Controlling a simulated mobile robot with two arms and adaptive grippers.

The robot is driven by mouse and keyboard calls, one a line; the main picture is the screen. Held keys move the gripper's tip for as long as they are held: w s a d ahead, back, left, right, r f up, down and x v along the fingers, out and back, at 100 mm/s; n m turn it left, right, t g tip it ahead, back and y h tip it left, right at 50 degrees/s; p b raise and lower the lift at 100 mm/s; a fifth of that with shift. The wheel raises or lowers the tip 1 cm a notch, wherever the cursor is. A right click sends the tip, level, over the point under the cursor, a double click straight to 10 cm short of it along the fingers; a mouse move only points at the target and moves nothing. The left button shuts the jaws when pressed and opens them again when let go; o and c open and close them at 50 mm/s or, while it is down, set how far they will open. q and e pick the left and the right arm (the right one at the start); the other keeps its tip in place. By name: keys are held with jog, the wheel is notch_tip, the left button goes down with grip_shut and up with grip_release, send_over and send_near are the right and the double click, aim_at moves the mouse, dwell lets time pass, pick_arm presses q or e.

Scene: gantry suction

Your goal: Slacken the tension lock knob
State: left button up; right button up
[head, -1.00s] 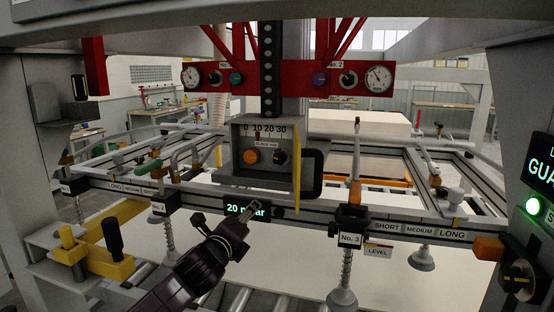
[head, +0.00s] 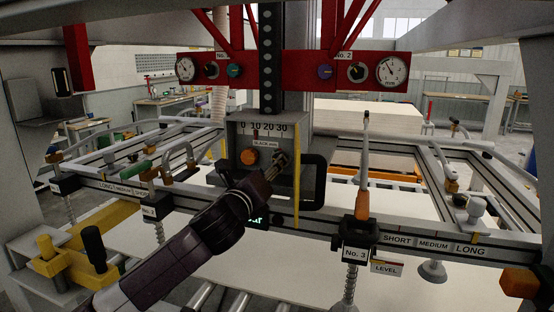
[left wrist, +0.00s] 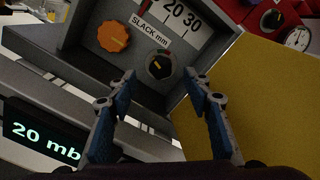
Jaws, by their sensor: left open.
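The grey slack box carries an orange knob (head: 249,157) on the left and a black knob with a pale pointer mark (left wrist: 160,66) on the right. No label shows which of them is the tension lock knob. My left gripper (head: 280,160) is in front of the black knob and mostly hides it in the head view. In the left wrist view the gripper (left wrist: 160,77) is open, one blue-padded finger on each side below the black knob. The knob appears just beyond the fingertips; contact cannot be told. My right gripper is not in view.
The slack scale (head: 263,126) sits above the knobs. A yellow plate (head: 296,185) stands close on the right of the box, near the right finger. A lit pressure display (left wrist: 40,142) is below left. A beam (head: 400,238) with several suction cups runs in front.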

pick_arm(q)
jog(key=p+x, duration=0.1)
jog(key=x, duration=0.3)
jog(key=shift+w+d+r, duration=0.1)
jog(key=shift+d+r, duration=0.05)
jog(key=shift+w, duration=0.35)
jog(key=shift+w+d+p, duration=0.1)
jog(key=shift+w+p, duration=0.1)
jog(key=shift+p, duration=0.1)
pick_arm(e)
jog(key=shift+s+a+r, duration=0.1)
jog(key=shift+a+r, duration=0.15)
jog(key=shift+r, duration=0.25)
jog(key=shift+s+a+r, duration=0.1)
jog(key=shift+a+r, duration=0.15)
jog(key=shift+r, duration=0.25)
pick_arm(q)
jog(key=c, duration=1.1)
jog(key=shift+c, duration=0.2)
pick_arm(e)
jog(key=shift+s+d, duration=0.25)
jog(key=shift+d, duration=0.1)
